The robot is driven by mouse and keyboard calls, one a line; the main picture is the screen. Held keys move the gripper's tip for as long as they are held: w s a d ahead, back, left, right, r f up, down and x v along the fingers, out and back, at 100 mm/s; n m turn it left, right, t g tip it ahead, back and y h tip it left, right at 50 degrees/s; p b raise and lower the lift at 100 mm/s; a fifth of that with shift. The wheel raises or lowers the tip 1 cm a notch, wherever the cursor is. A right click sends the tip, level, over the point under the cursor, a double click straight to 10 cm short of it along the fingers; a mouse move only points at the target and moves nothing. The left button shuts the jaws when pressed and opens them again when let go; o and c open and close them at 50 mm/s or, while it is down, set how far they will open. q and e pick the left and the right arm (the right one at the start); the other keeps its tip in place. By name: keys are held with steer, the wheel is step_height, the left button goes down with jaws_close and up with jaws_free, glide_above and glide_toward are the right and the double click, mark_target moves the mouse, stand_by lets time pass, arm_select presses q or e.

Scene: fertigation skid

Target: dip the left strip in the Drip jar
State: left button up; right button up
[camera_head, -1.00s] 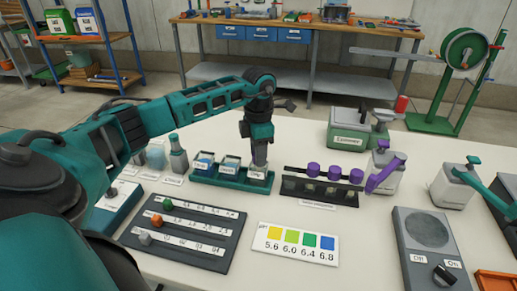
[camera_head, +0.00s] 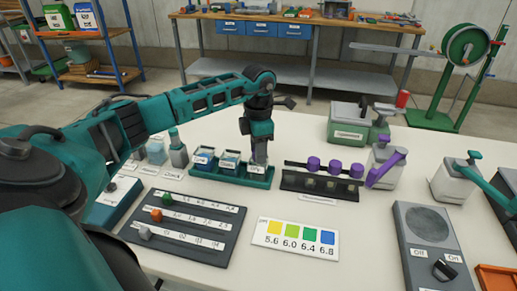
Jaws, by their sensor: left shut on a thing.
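My left gripper (camera_head: 259,162) points straight down over the right-hand jar (camera_head: 258,173) in a green tray (camera_head: 228,178). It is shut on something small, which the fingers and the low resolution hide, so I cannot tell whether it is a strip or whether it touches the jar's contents. Two more labelled jars stand in the tray, a left one (camera_head: 202,160) and a middle one (camera_head: 229,162). The jar labels are too small to read, so I cannot tell which is Drip. My right gripper is not in view.
A pH colour card (camera_head: 295,240) and a dark slider board (camera_head: 190,226) lie in front. A dark rack with purple knobs (camera_head: 320,186) stands to the right of the tray. Bottles (camera_head: 177,150) stand left of it. A grey box with a knob (camera_head: 430,245) is at right.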

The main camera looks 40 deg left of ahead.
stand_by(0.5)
arm_select(q)
step_height(320, 180, up, 6)
steer(key=p, duration=0.5)
steer(key=shift+r, duration=0.1)
steer(key=shift+r+p, duration=0.5)
steer(key=shift+r, duration=0.7)
